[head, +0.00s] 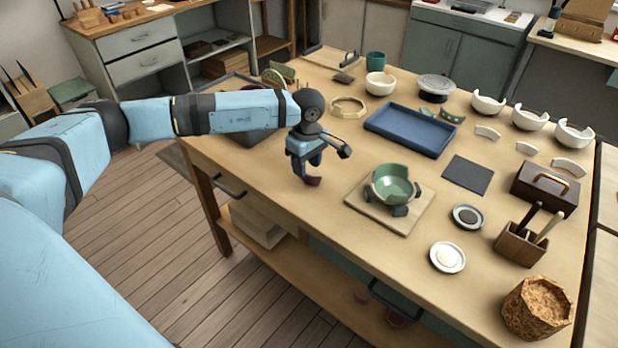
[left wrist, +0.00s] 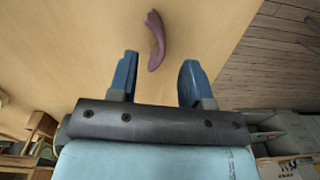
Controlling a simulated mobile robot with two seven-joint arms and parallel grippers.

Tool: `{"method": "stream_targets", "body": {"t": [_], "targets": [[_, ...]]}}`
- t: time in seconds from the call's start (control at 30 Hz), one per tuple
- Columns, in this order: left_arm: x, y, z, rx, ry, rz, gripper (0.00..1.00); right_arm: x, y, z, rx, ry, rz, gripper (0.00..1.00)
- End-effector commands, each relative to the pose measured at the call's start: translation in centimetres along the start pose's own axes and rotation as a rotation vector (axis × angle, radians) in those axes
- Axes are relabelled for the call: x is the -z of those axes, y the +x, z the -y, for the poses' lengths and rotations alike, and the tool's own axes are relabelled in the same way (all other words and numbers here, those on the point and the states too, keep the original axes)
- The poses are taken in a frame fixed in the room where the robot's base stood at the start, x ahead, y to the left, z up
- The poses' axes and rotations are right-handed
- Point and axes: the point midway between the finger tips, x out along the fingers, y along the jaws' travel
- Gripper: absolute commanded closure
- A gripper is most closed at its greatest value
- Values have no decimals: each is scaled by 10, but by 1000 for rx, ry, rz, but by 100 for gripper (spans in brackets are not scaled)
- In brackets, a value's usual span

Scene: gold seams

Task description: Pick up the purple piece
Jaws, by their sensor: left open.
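The purple piece (head: 313,181) is a small curved shard lying on the wooden table (head: 290,215) near its front left edge. In the left wrist view the purple piece (left wrist: 156,40) lies just beyond the fingertips, between their lines. My left gripper (head: 308,172) is above the table right by the piece; its fingers partly cover the piece in the head view. In the left wrist view the left gripper (left wrist: 158,75) is open with nothing between its fingers. My right gripper is in neither view.
A green broken bowl (head: 393,184) stands in a holder on a wooden board (head: 395,222) to the right. A blue tray (head: 410,130) lies behind it. A dark tray (head: 262,136) is behind my left arm. The table is clear immediately around the piece.

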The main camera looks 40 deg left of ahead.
Motion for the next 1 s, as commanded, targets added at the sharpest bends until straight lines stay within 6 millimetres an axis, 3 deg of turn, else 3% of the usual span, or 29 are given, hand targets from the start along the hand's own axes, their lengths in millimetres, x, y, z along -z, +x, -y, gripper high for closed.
{"method": "stream_targets", "body": {"t": [0.2,0.47,0.67,1.0], "targets": [[-2,34,-2,3,0,1,55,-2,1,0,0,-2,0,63],[-2,38,-2,0,1,1,55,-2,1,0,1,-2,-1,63],[-2,38,-2,0,1,1,99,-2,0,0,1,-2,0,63],[-2,37,-2,0,0,1,100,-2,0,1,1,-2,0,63]]}}
